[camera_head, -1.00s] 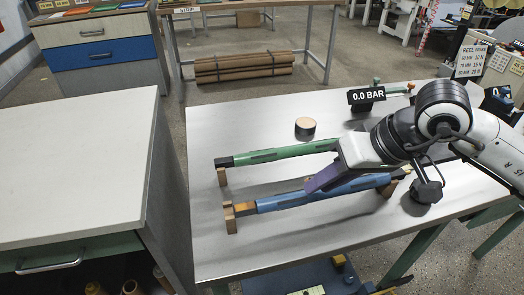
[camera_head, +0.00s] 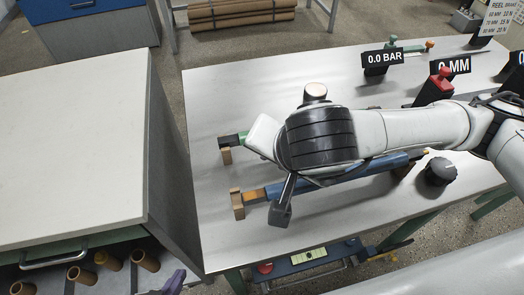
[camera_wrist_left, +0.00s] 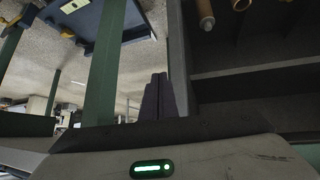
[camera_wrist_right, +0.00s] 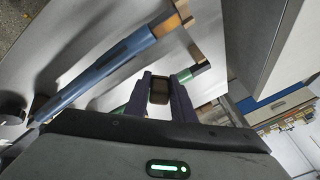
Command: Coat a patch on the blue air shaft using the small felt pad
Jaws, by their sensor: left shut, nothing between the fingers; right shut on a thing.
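The blue air shaft (camera_head: 370,168) lies on wooden supports on the bench, partly hidden by my right arm in the head view. It also shows in the right wrist view (camera_wrist_right: 105,68). My right gripper (camera_wrist_right: 160,92) is shut on a small dark block, which seems to be the felt pad (camera_wrist_right: 159,91), and is above the bench near the green shaft (camera_wrist_right: 192,74). Its fingertips are hidden in the head view. My left gripper (camera_head: 176,282) is shut and empty, low by the cabinet's drawer; its closed fingers also show in the left wrist view (camera_wrist_left: 158,97).
A dark knob (camera_head: 438,172), a red-topped device (camera_head: 436,88) and a 0.0 BAR sign (camera_head: 382,58) are on the bench. The cabinet drawer (camera_head: 55,258) at left holds several cardboard tubes. The bench's front left is clear.

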